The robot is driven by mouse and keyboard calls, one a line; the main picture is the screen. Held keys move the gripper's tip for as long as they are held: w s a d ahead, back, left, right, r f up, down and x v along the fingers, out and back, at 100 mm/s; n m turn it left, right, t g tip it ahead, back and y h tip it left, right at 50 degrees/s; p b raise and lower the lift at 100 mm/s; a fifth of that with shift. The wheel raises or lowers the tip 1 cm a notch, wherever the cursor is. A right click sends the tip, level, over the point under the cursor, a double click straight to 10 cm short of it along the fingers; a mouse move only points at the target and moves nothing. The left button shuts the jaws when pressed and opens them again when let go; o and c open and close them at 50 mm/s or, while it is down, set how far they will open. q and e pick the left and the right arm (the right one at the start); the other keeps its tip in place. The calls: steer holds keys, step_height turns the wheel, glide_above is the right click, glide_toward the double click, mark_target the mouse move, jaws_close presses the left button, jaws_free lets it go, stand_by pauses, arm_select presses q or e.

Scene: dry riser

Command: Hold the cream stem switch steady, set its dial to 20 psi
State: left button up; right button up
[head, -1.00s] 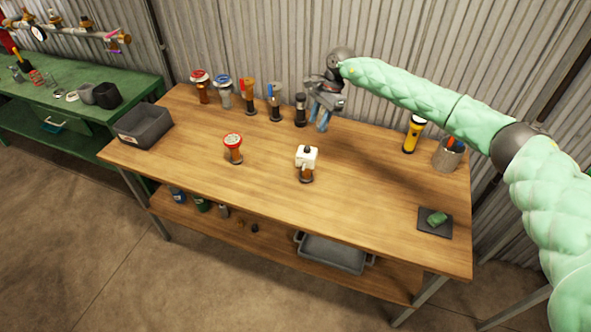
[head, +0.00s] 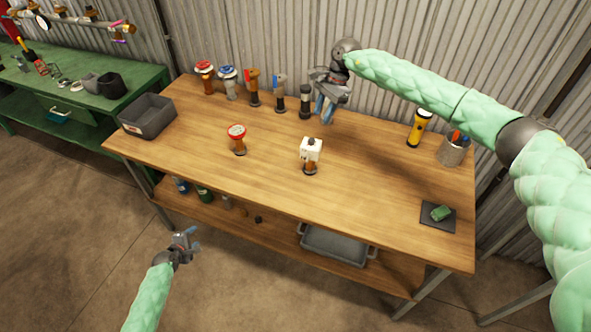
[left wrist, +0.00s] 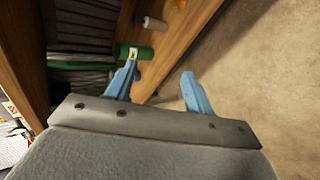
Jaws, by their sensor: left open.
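The cream stem switch (head: 311,150) stands upright on the wooden table, a cream box on a short orange-brown stem with a dark foot. Its dial markings are too small to read. My left gripper (head: 190,238) is low in front of the table, left of the switch and well apart from it. In the left wrist view its blue fingers (left wrist: 160,75) are spread with nothing between them. My right gripper (head: 325,108) hangs above the table's back part, behind the switch and not touching it. Its finger gap is unclear.
A red-topped fitting (head: 237,138) stands left of the switch. Several fittings line the back edge, including a black one (head: 305,101) near my right gripper. A grey bin (head: 147,116) is at left, a flashlight (head: 419,128) at right. A green bottle (left wrist: 135,52) is on the lower shelf.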

mark_target(307, 166)
arm_select(q)
steer(key=w+r+n+t+h, duration=0.15)
steer(key=w+r+n, duration=0.35)
steer(key=r, duration=0.6)
steer(key=w+r+n+t, duration=0.25)
steer(key=w+r, duration=0.35)
steer(key=r, duration=0.5)
steer(key=w+d+h, duration=0.1)
steer(key=d, duration=0.3)
steer(key=w+d+r+n, duration=0.1)
steer(key=d, duration=0.3)
steer(key=w+d+g+h, duration=0.1)
steer(key=d, duration=0.3)
steer(key=shift+w+r+n+h, duration=0.2)
steer(key=shift+w+n+h, duration=0.05)
steer(key=shift+h, duration=0.1)
steer(key=w+d+g+h, duration=0.1)
steer(key=d, duration=0.8)
steer(key=w+d+g+h, duration=0.1)
steer(key=d, duration=0.7)
steer(key=w+d+g+h, duration=0.1)
steer(key=d, duration=0.8)
steer(key=shift+d+r+g, duration=0.2)
steer(key=shift+d+g, duration=0.1)
steer(key=shift+g, duration=0.1)
steer(key=shift+w+d+f, duration=0.15)
steer(key=shift+w+d, duration=0.15)
steer(key=shift+d, duration=0.2)
steer(key=shift+x, duration=3.45)
